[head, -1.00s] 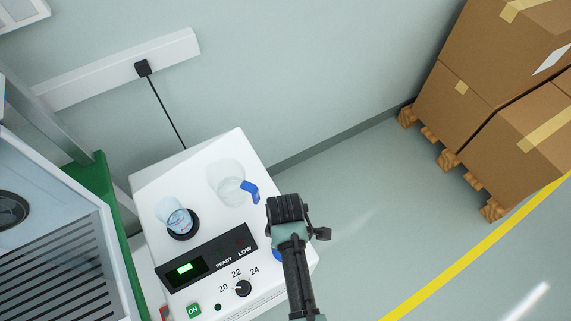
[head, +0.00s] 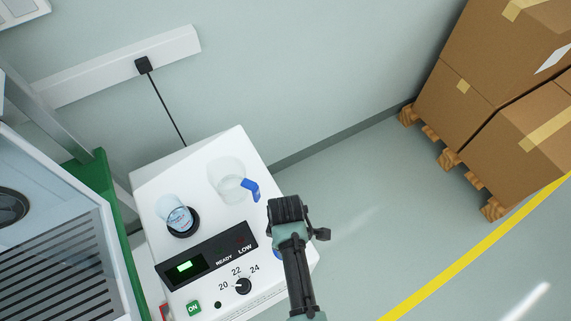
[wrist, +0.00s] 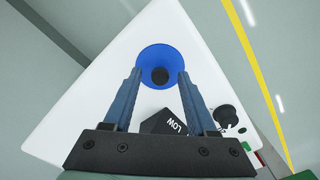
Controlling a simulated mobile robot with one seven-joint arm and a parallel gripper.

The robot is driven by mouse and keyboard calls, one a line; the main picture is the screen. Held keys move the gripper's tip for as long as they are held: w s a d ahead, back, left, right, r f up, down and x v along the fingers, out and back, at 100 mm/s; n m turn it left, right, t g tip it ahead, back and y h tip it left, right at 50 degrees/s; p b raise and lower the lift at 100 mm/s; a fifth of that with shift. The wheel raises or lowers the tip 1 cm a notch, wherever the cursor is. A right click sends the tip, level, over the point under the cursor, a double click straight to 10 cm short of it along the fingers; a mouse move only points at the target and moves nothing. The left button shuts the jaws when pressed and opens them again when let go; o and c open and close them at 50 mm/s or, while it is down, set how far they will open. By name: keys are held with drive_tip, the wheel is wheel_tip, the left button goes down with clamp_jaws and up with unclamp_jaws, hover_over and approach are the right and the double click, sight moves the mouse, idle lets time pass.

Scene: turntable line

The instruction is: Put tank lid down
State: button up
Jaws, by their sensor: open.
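The tank lid (wrist: 160,53), a round blue disc with a black knob in its middle, lies on the white machine top near its corner. In the head view only a blue sliver of it (head: 277,253) shows beside my arm. My gripper (wrist: 160,73) is open above the lid, with one finger on each side of the black knob and nothing held. I cannot tell how high the fingertips are above the lid. In the head view my gripper's fingers are hidden behind my wrist. A clear round tank (head: 226,180) with a blue part on its right side stands on the machine.
The white machine (head: 150,192) also carries a clear cup (head: 178,216) on a black ring, a display panel (head: 207,257) and a dial (head: 243,287). A green-framed unit (head: 98,175) stands left. Boxes (head: 465,95) on pallets stand right, with free floor (head: 370,210) between.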

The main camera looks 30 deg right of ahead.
wheel_tip(320, 180, up, 12)
drive_tip(key=shift+r+p, duration=0.15)
drive_tip(key=shift+p, duration=0.3)
drive_tip(key=w+r+m+t+h, duration=0.2)
drive_tip(key=w+r+t, duration=0.5)
drive_tip(key=w+r, duration=0.7)
drive_tip(key=w+a+r+m+t, duration=0.1)
drive_tip(key=w+r+t, duration=0.2)
drive_tip(key=r, duration=0.5)
drive_tip(key=w+a+r+m+t, duration=0.1)
drive_tip(key=w+r+t, duration=0.2)
drive_tip(key=r, duration=0.5)
drive_tip(key=s+a+r+m+t, duration=0.1)
drive_tip(key=s+a+r+t, duration=0.2)
drive_tip(key=r, duration=0.9)
drive_tip(key=a+r+m+t, duration=0.25)
drive_tip(key=r+t, duration=0.25)
drive_tip(key=r, duration=0.7)
drive_tip(key=s+a+r+m+t+y, duration=0.1)
drive_tip(key=s+r+t, duration=0.2)
drive_tip(key=s+r, duration=0.2)
drive_tip(key=s+a+r+m+t+y, duration=0.1)
drive_tip(key=s+a+r+t, duration=0.1)
drive_tip(key=s+r, duration=0.4)
wheel_tip(320, 180, up, 3)
drive_tip(key=shift+s+a+f+t, duration=0.1)
drive_tip(key=shift+s+a+t, duration=0.15)
drive_tip(key=shift+t, duration=0.45)
